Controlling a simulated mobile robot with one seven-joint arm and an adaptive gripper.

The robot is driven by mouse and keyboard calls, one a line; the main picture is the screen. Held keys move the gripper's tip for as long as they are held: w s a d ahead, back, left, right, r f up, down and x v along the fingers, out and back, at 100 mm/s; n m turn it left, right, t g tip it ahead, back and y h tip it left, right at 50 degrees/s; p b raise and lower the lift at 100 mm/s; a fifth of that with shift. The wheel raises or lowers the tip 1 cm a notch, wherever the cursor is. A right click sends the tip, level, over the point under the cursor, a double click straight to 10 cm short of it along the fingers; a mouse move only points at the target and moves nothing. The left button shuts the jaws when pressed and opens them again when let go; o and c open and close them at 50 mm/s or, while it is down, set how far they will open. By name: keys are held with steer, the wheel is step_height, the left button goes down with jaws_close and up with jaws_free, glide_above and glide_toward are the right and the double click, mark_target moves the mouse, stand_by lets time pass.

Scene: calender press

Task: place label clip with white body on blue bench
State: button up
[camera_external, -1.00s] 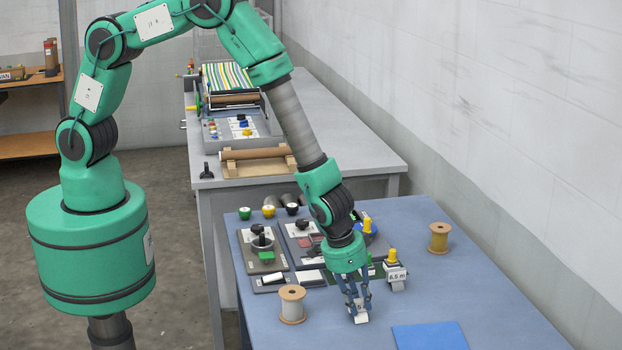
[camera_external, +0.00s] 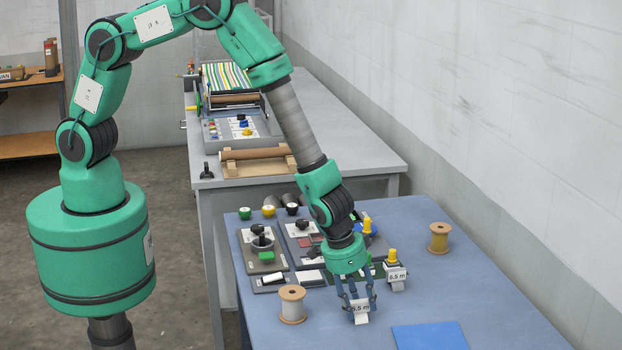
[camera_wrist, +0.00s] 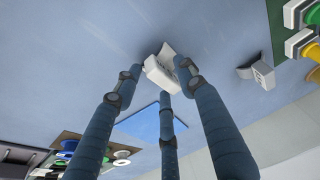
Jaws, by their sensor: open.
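The label clip with the white body (camera_external: 360,313) stands on the blue bench (camera_external: 500,305), its "5.5 m" label facing the external camera. It also shows in the wrist view (camera_wrist: 160,72), at the fingertips. My gripper (camera_external: 357,297) is open, its blue fingers spread around the clip just above the bench. In the wrist view the fingers (camera_wrist: 158,85) stand apart around the clip. Whether any finger still touches it cannot be told.
A spool of white thread (camera_external: 292,304) stands left of my gripper. A second labelled clip (camera_external: 396,275) with a yellow top is behind it to the right. A blue sheet (camera_external: 430,336) lies front right. A tan spool (camera_external: 439,238) stands at the back right. The right side is clear.

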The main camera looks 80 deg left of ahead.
steer(key=shift+r, duration=0.1)
steer(key=v, duration=1.2)
stand_by(0.5)
steer(key=s+a+r, duration=0.3)
steer(key=a+r, duration=0.3)
steer(key=r, duration=0.4)
steer(key=s+a+r+t, duration=0.1)
steer(key=s+a+r, duration=0.1)
steer(key=a+r, duration=0.6)
steer(key=s+a+r, duration=0.3)
steer(key=a+r, duration=0.2)
steer(key=r, duration=0.6)
steer(key=s+a+r, duration=0.3)
steer(key=s, duration=0.4)
steer(key=s+a+r+t, duration=0.1)
steer(key=s+a+r, duration=0.3)
steer(key=s, duration=0.4)
steer(key=s+a+r, duration=0.3)
steer(key=s+r, duration=0.1)
steer(key=s, duration=0.4)
steer(key=shift+a+r+t, duration=0.2)
steer(key=shift+a+t, duration=0.1)
